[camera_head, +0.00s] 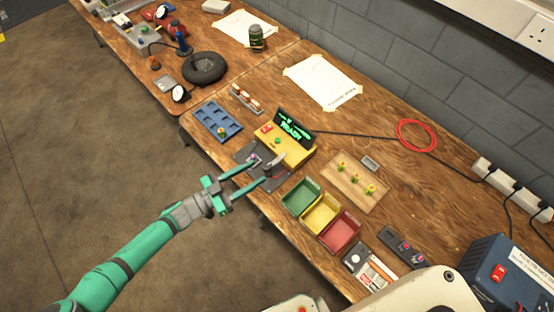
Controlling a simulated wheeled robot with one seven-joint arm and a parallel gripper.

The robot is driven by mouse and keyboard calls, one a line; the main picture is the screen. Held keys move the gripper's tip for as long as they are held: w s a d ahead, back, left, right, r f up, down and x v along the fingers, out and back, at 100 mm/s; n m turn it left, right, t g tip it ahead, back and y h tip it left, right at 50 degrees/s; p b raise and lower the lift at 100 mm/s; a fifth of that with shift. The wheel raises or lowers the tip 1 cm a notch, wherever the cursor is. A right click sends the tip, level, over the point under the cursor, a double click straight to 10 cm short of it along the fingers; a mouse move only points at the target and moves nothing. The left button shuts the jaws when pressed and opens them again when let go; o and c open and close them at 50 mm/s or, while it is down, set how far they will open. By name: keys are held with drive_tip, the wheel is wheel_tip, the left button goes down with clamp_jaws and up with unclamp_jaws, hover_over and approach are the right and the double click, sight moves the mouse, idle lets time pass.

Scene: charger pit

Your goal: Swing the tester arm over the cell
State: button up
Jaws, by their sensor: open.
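The tester is a yellow box (297,154) with a tilted dark display (295,128) that reads "READY" in green. A dark grey plate (243,158) lies in front of it. A small purplish item, perhaps the cell, shows on that plate close to my gripper's upper finger. A grey part beside the box (277,167) may be the tester arm; it is too small to tell how it is turned. My gripper (258,173) reaches in from the left with its green fingers apart, at the plate and the grey part. I cannot tell whether it touches them.
Green (301,196), yellow (321,214) and red (339,231) bins stand right below the tester. A blue tray (218,121) lies to its upper left, and a wooden board (355,182) with yellow pieces to its right. A black cable runs toward the wall, near a red coil (416,122).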

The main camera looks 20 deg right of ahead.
sight(271, 163)
drive_tip(key=d, duration=0.5)
drive_tip(key=w+d, duration=0.1)
drive_tip(key=d, duration=0.2)
drive_tip(key=shift+d, duration=0.2)
drive_tip(key=shift+w+d, duration=0.3)
drive_tip(key=shift+d, duration=0.35)
drive_tip(key=shift+c, duration=0.4)
